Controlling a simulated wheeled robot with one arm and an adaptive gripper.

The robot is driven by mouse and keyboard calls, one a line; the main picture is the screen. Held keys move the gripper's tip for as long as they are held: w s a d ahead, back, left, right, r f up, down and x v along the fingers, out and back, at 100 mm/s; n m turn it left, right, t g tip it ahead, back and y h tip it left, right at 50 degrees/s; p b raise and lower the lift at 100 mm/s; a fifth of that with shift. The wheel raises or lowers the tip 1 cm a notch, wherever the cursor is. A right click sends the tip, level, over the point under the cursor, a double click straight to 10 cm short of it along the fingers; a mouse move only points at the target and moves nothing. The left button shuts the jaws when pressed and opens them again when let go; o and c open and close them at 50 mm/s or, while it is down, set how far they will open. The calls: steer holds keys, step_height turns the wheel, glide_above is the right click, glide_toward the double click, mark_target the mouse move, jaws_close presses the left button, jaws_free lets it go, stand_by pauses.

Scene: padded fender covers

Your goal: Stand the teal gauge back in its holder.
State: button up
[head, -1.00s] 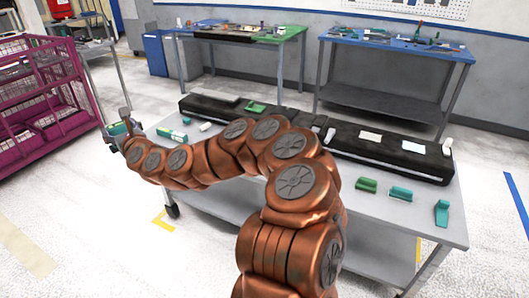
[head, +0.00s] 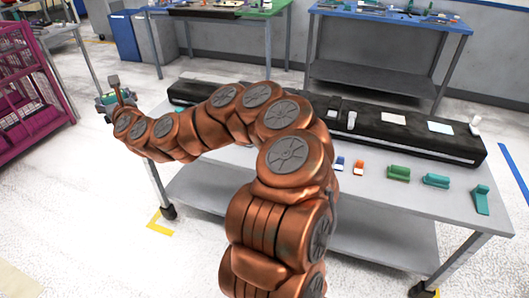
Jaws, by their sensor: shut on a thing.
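My gripper (head: 117,102) is at the far left, held out beyond the left end of the grey table. It is small in view and partly hidden by my own arm. A teal piece (head: 104,99) shows at its jaws, which are shut on it; I take it for the teal gauge, but its shape is unclear. On the right of the table stand a teal block-like piece (head: 436,180) and an upright teal piece with a foot (head: 481,201). I cannot tell which thing is the holder.
A green piece (head: 398,172), an orange-and-white piece (head: 359,168) and a blue-and-white piece (head: 340,163) lie along the grey table (head: 420,215). A long black padded cover (head: 370,130) lies behind them. A magenta cage (head: 28,90) stands left; workbenches stand behind.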

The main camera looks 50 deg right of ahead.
steer(key=s+d+f+m+g+h+b, duration=0.3)
steer(key=s+d+f+b, duration=0.4)
steer(key=s+d, duration=0.3)
steer(key=s+d+f+m+g+h+b, duration=0.4)
steer(key=s+d+f+m+h+b, duration=0.1)
steer(key=s+d+b, duration=0.5)
steer(key=s+d+f+m+g+h+b, duration=0.3)
steer(key=s+d+f+b, duration=0.5)
steer(key=s+d, duration=0.3)
steer(key=d+f+g+h, duration=0.1)
steer(key=d+h, duration=0.1)
steer(key=shift+f+m+h+b, duration=0.3)
steer(key=shift+f+m+b, duration=0.05)
steer(key=shift+m, duration=0.05)
steer(key=shift+s+d, duration=0.1)
steer(key=shift+d, duration=0.05)
steer(key=shift+w+d+f+b, duration=0.35)
steer(key=shift+w+d+f, duration=0.35)
steer(key=shift+d, duration=1.9)
steer(key=shift+w+d+f+b, duration=0.4)
steer(key=shift+d+f, duration=0.45)
steer(key=shift+d, duration=1.7)
steer(key=shift+w+d+f+b, duration=0.3)
steer(key=shift+w+d+f, duration=0.4)
steer(key=shift+d, duration=1.9)
